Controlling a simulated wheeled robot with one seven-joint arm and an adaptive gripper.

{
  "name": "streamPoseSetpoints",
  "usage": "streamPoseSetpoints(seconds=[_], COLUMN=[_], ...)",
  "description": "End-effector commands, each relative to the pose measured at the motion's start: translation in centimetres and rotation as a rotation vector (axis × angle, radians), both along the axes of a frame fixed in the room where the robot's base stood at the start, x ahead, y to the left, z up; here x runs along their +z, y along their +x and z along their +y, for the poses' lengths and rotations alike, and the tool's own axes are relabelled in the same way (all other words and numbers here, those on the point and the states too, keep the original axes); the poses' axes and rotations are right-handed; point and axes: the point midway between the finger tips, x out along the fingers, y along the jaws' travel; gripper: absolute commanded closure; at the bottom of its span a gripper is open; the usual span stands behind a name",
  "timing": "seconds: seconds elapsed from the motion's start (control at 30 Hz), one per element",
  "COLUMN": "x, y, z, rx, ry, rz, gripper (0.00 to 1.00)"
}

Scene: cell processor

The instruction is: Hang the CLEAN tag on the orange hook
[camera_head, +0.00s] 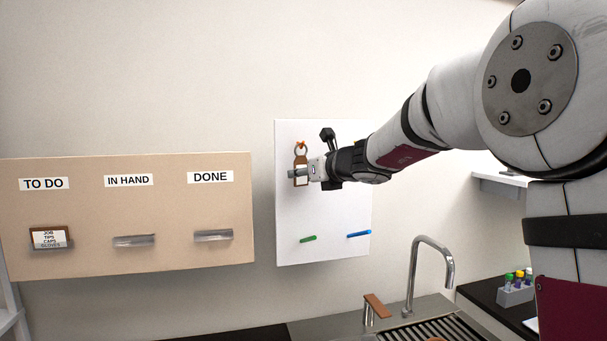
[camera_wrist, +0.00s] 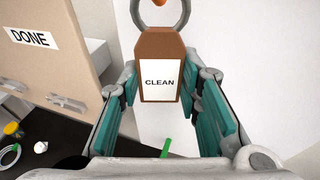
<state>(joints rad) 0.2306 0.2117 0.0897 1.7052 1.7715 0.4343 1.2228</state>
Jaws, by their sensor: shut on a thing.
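The brown CLEAN tag (camera_wrist: 160,80) has a white label and a metal ring (camera_wrist: 132,18) at its top. My gripper (camera_head: 303,174) is shut on the tag's side edges, with its teal finger pads on either side in the wrist view. The tag is upright in front of the white board (camera_head: 292,222). The orange hook (camera_head: 301,144) shows at the top of the ring; in the wrist view an orange bit (camera_wrist: 159,3) appears within the ring's outline. I cannot tell whether the ring is around the hook or only in front of it.
A tan board (camera_head: 120,262) labelled TO DO, IN HAND and DONE hangs at left, with a JOB TIPS card (camera_head: 50,238) in its TO DO holder. A tap (camera_head: 432,245) and sink stand below right.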

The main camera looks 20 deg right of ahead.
Motion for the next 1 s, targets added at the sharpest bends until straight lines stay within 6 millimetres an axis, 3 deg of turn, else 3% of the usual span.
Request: streamPoseSetpoints(seconds=[0.9,0.93,1.0], x=[-0.55,-0.55,-0.55], y=[-0.01,-0.01,-0.01], z=[-0.01,-0.01,-0.01], rx=[0.0,0.0,0.0], ry=[0.0,0.0,0.0], rz=[0.001,0.001,0.001], gripper=[1.0,0.62,0.46])
